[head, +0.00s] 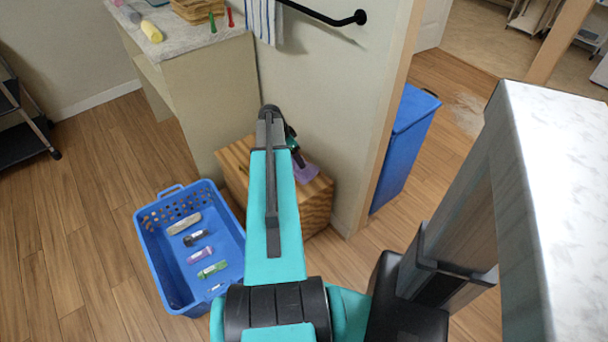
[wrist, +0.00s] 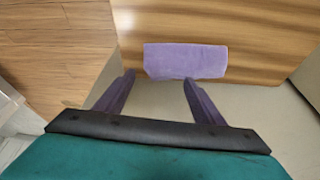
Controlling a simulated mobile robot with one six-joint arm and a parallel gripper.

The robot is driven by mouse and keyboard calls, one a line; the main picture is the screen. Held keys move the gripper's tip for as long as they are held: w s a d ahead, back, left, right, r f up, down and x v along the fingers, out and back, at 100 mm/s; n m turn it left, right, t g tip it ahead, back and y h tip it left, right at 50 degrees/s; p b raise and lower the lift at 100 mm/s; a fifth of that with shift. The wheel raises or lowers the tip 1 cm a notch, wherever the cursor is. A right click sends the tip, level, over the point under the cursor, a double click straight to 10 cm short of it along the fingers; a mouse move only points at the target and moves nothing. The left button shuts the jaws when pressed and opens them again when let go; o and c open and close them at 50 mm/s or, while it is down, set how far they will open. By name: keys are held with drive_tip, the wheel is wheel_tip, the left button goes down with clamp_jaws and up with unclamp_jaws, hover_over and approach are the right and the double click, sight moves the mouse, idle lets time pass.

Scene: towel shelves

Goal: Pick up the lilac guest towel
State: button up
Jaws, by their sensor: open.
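The lilac guest towel (wrist: 185,61) lies flat on the wooden box, along its edge beside the beige wall, in the wrist view. In the head view a lilac patch of it (head: 306,172) shows on the box top, partly behind my arm. My gripper (wrist: 157,78) is open and empty. Its two dark purple fingers point toward the towel's near edge, and the towel lies ahead of the fingertips. I cannot tell the remaining height gap. In the head view the gripper (head: 295,150) is mostly hidden behind my arm, above the box.
The wooden box (head: 318,205) stands against the wall. A blue crate (head: 150,247) at left holds several rolled items, one of them lilac (head: 200,255). A blue bin (head: 405,140) stands past the wall's end. A counter (head: 190,48) is behind.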

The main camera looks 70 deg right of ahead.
drive_tip(key=shift+f, duration=0.1)
drive_tip(key=shift+b+x, duration=2.2)
drive_tip(key=shift+x, duration=2.75)
drive_tip(key=shift+s+d+f, duration=0.1)
drive_tip(key=shift+s+f, duration=0.05)
drive_tip(key=shift+f, duration=0.35)
drive_tip(key=shift+c, duration=0.5)
clamp_jaws()
drive_tip(key=shift+r, duration=0.15)
wheel_tip(320, 180, up, 12)
drive_tip(key=p, duration=0.5)
